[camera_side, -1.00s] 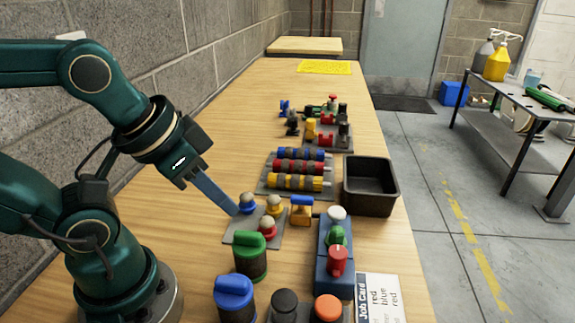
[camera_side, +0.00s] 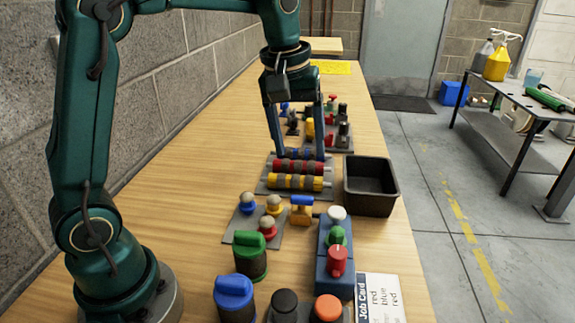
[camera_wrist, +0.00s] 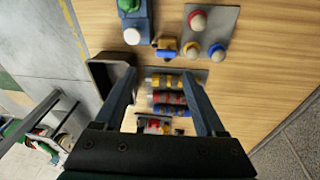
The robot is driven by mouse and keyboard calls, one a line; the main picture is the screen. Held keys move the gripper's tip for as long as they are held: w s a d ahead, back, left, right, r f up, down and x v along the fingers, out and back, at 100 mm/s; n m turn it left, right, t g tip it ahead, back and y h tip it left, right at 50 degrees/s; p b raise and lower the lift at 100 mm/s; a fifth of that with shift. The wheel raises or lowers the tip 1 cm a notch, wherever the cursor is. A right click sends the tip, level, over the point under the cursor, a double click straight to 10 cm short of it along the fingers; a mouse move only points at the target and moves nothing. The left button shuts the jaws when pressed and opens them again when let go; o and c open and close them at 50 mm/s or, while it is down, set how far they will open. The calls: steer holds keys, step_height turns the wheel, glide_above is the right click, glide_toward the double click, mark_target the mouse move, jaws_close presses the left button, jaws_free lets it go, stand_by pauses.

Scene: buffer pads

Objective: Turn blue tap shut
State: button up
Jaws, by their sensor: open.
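A small tap with a yellow body and a blue handle (camera_side: 302,200) stands mid-table, left of the black bin. It also shows in the wrist view (camera_wrist: 166,45), above the rollers. A jar-like piece with a blue ridged cap (camera_side: 234,292) stands at the near edge; which one the task calls the blue tap is not certain. My gripper (camera_side: 298,156) is open and points down over the striped rollers, its fingers spread to either side of them. It is farther back than the yellow-bodied tap and apart from it. The wrist view shows both fingers (camera_wrist: 160,80) with nothing gripped.
Blue, red and yellow striped rollers (camera_side: 296,182) lie on a grey plate under my gripper. A black bin (camera_side: 370,188) is to the right. Round-topped knobs (camera_side: 248,203) stand on a plate at left. A blue block (camera_side: 335,265) carries coloured knobs. Bare table lies along the left.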

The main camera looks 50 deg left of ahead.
steer(key=g, duration=0.1)
glide_above(302, 197)
steer(key=shift+n, duration=0.4)
steer(key=f, duration=0.5)
steer(key=shift+w+d+f, duration=0.1)
steer(key=shift+d+f, duration=0.15)
steer(key=shift+f, duration=0.15)
steer(key=shift+g, duration=0.6)
steer(key=f, duration=0.6)
steer(key=shift+a, duration=0.2)
steer(key=shift+f, duration=0.75)
steer(key=c, duration=1.1)
